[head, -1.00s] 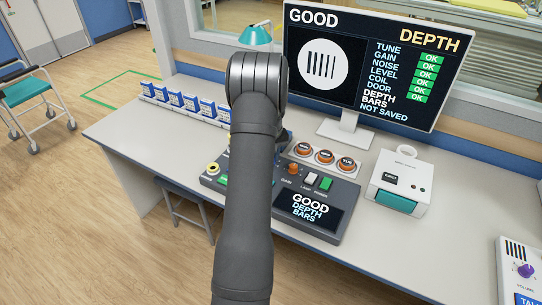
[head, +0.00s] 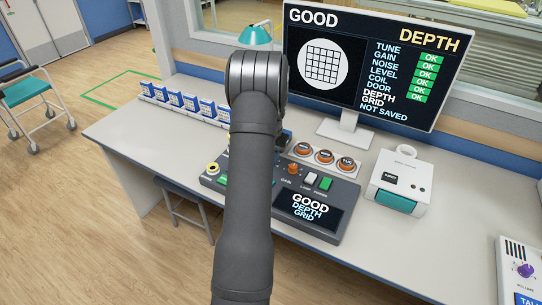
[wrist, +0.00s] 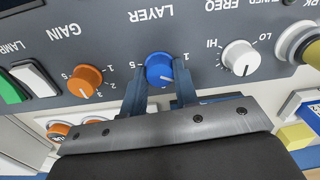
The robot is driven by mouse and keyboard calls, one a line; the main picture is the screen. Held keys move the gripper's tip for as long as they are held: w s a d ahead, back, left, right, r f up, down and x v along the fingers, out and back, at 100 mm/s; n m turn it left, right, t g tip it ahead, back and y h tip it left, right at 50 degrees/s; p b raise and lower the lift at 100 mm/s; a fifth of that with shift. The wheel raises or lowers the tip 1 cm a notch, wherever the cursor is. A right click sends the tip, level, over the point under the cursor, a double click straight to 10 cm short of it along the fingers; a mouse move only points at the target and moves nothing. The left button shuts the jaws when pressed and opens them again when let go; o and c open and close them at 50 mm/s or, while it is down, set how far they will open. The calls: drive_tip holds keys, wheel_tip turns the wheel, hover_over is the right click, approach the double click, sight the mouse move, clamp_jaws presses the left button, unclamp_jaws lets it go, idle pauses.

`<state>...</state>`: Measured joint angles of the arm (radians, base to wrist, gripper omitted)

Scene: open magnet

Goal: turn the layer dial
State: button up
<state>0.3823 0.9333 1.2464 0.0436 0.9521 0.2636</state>
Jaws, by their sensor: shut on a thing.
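The blue layer dial (wrist: 158,68) is on the grey console (head: 345,193), under the word LAYER in the wrist view. My gripper (wrist: 159,88) is shut on the dial, one finger on each side of it. In the head view my arm hides the dial and the gripper. The monitor (head: 375,62) reads GOOD, DEPTH, GRID and NOT SAVED, with a grid in a white circle. The console's small screen (head: 310,207) reads GOOD DEPTH GRID.
An orange gain dial (wrist: 85,80) and a white FREQ dial (wrist: 239,58) flank the layer dial. A white printer-like box (head: 400,182) stands on the desk at right. Several blue-and-white cards (head: 190,103) stand in a row at left.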

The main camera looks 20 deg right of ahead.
drive_tip(key=shift+m, duration=0.9)
drive_tip(key=o, duration=1)
drive_tip(key=shift+c, duration=0.2)
drive_tip(key=shift+r, duration=0.1)
wheel_tip(320, 180, up, 17)
drive_tip(key=shift+s+d+r, duration=0.15)
drive_tip(key=shift+s+d, duration=0.1)
drive_tip(key=f, duration=1.7)
drive_tip(key=shift+w+a+f, duration=0.25)
